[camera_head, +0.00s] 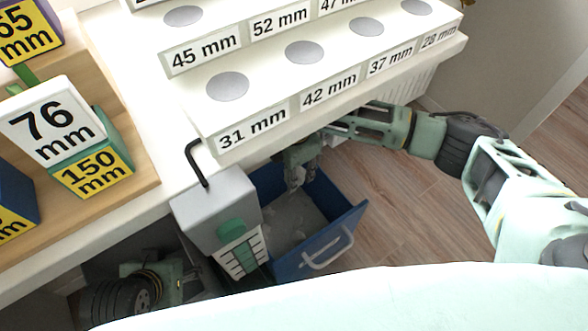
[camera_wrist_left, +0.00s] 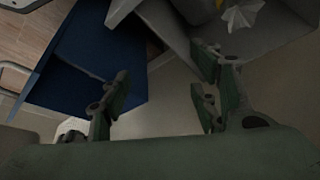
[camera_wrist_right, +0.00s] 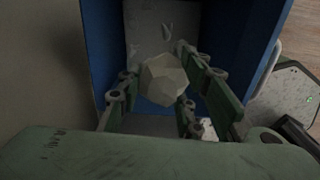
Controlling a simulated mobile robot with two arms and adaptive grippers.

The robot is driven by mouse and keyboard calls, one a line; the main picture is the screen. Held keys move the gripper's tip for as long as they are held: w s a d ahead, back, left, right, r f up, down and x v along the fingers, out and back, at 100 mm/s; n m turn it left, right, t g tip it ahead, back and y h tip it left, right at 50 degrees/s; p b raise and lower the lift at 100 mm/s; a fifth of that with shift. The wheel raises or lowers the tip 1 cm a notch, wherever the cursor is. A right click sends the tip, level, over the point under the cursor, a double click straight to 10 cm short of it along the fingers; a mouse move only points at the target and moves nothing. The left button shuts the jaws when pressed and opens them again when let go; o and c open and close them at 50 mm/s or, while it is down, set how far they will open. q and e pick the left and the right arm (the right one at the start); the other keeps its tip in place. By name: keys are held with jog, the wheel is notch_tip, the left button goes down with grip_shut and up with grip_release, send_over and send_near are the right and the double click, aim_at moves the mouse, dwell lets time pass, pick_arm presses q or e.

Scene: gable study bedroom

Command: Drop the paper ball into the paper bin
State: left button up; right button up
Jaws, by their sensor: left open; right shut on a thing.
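My right gripper (camera_head: 297,172) reaches down over an open blue drawer (camera_head: 345,232) in the head view. In the right wrist view my right gripper (camera_wrist_right: 160,75) is shut on a pale crumpled paper ball (camera_wrist_right: 163,82), with the drawer's blue walls (camera_wrist_right: 243,45) around it. My left gripper (camera_head: 180,275) is low at the left, below the desk edge; in the left wrist view it (camera_wrist_left: 163,85) is open and empty. A grey container at the top right of the left wrist view holds white crumpled paper (camera_wrist_left: 240,17); I cannot tell whether it is the paper bin.
A grey box (camera_head: 212,212) with a green part stands left of the drawer. A white stepped rack (camera_head: 270,130) with millimetre labels overhangs the drawer's back. Labelled blocks (camera_head: 52,120) stand on the wooden board at left. Wooden floor (camera_head: 395,215) is clear at right.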

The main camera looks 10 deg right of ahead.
jog(key=shift+f+b, duration=0.45)
jog(key=shift+b, duration=0.25)
pick_arm(q)
jog(key=w+d+r+t+h+b, duration=0.15)
jog(key=w+d+r+t, duration=0.25)
jog(key=w+r+t, duration=0.5)
pick_arm(e)
jog(key=shift+f, duration=0.4)
jog(key=shift+f+b, duration=0.85)
jog(key=shift+b, duration=0.2)
jog(key=shift+f, duration=0.1)
pick_arm(q)
jog(key=w+d+r+t+h, duration=0.2)
jog(key=w+r+t, duration=0.3)
jog(key=r, duration=0.6)
jog(key=shift+w+d+m+h, duration=0.35)
jog(key=shift+w+d+m, duration=0.05)
jog(key=shift+w, duration=0.25)
jog(key=shift+r, duration=0.1)
pick_arm(e)
jog(key=o, duration=0.9)
